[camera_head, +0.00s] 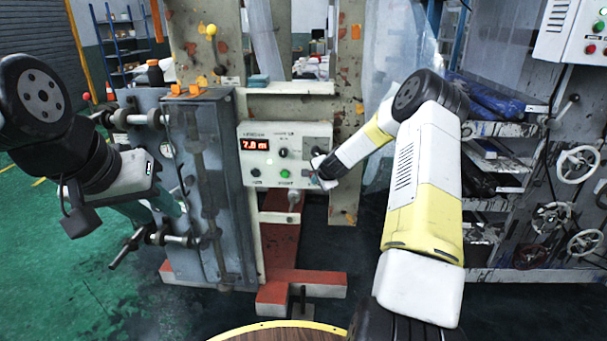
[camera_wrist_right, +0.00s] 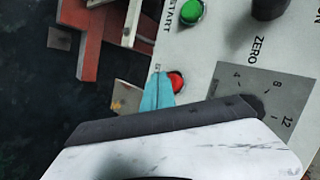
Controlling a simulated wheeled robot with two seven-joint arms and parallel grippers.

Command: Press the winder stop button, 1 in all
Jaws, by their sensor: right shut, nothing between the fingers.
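The winder control panel (camera_head: 258,177) has a red display reading about 7.8 m, knobs and labelled buttons. In the right wrist view the red button (camera_wrist_right: 177,82) sits on the panel beside the green START button (camera_wrist_right: 191,12); the red one's own label is partly hidden. My right gripper (camera_wrist_right: 157,92) is shut and empty, its teal fingertips overlapping the red button's left edge; I cannot tell whether they touch it. In the head view the right gripper (camera_head: 316,180) is at the panel's lower right and hides most of the red button. My left gripper (camera_head: 170,207) hangs by the grey cabinet, its fingers unclear.
A grey metal cabinet (camera_head: 208,180) with rollers stands left of the panel. A red floor frame (camera_head: 300,278) lies below it. At right are a rack with handwheels (camera_head: 575,162) and another button box (camera_head: 575,35). The green floor at left is open.

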